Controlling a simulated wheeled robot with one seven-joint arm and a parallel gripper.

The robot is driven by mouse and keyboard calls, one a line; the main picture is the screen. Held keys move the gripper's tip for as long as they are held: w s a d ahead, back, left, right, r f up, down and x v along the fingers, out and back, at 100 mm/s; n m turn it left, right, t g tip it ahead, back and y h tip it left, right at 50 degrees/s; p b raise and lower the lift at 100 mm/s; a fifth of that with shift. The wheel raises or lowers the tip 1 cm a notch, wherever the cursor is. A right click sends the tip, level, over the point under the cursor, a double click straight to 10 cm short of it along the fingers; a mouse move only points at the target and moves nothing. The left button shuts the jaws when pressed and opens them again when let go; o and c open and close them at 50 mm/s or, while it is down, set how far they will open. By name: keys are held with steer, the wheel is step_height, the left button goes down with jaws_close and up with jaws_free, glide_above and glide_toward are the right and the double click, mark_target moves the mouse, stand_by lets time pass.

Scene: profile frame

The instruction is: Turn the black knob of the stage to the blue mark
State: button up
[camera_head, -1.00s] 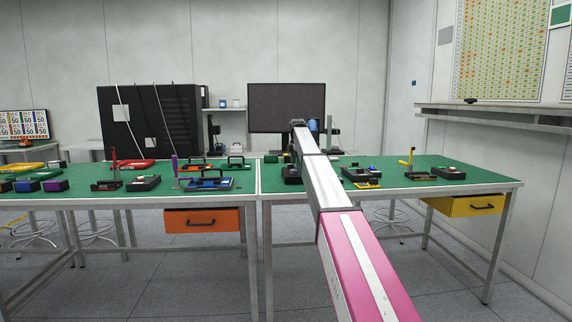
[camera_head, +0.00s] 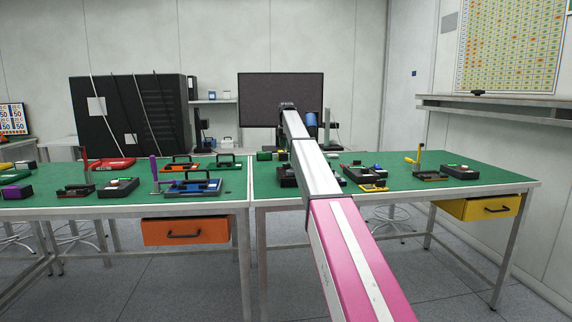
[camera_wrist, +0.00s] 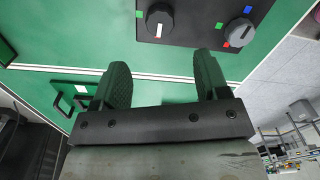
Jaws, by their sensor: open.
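In the wrist view a dark panel (camera_wrist: 205,42) lies on the green table top and runs out of the top of the picture. It bears a knob (camera_wrist: 241,32) at right, with a blue mark (camera_wrist: 248,9), a green mark (camera_wrist: 219,26) and a red mark (camera_wrist: 226,44) around it. A second dark knob (camera_wrist: 160,20) sits at left beside another green mark (camera_wrist: 140,14). My gripper (camera_wrist: 163,80) is open and empty, apart from both knobs. In the head view my arm hides part of the table.
A tray with a black handle (camera_wrist: 62,103) is at left in the wrist view. Several small devices stand on the green tables, including a blue tray (camera_head: 193,187) and a yellow post (camera_head: 416,160). An orange drawer (camera_head: 186,231) and a yellow drawer (camera_head: 479,208) hang below.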

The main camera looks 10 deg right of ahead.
mark_target(287, 166)
step_height(287, 166, down, 10)
steer(key=shift+r, duration=0.15)
stand_by(0.3)
steer(key=c, duration=0.9)
